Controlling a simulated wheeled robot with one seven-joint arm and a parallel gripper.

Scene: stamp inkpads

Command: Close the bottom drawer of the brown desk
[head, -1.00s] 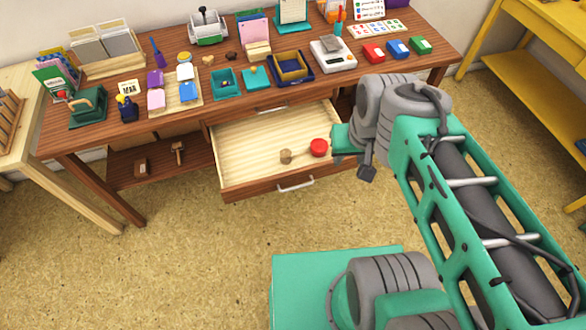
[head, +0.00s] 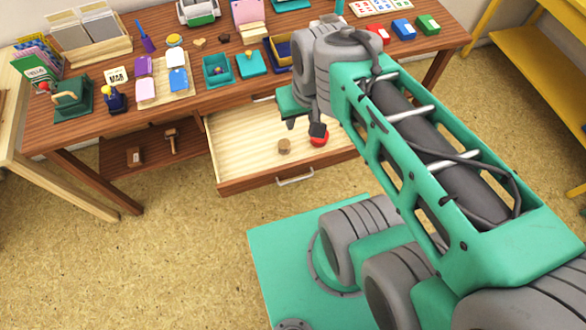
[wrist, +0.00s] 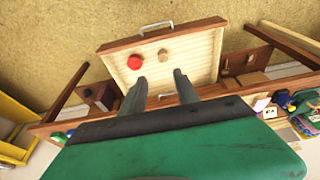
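The brown desk (head: 96,122) has its bottom drawer pulled out, with pale wood inside (head: 245,150), a brown front (head: 250,185) and a metal handle (head: 295,177). A red round object (head: 319,141) and a small brown round object (head: 284,146) lie in it. My gripper (head: 304,127) is above the drawer. In the wrist view its two fingers (wrist: 160,90) are apart with nothing between them. The drawer handle (wrist: 157,26) lies beyond the fingertips there, apart from them.
The desk top holds inkpads (head: 216,70), a green stamp press (head: 72,98) and card racks (head: 85,42). A lower shelf (head: 150,150) holds a stamp (head: 171,140). A yellow table (head: 530,55) stands right, a pale wood table (head: 12,135) left.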

